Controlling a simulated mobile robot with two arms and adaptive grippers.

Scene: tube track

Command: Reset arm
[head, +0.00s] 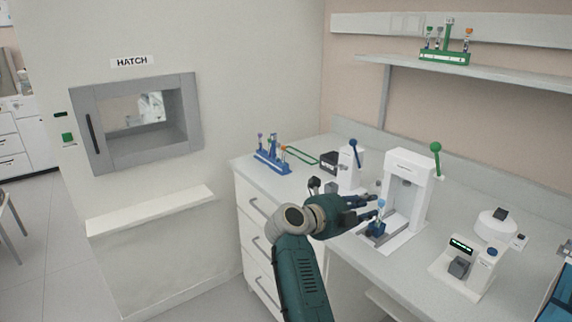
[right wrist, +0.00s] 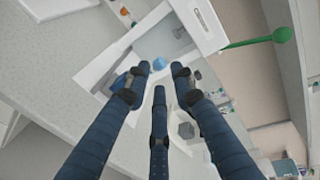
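My right gripper (head: 372,206) reaches in from the bottom over the bench, close to a white press-like device (head: 408,190) with a green-knobbed lever. My left gripper is not in view.
A blue tube rack (head: 272,162) stands at the bench's left end; a green rack (head: 444,57) is on the shelf. A white device with a blue-knobbed lever (head: 350,165) stands behind the gripper. A small display unit (head: 465,265) is at right. The wall hatch (head: 137,120) is left.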

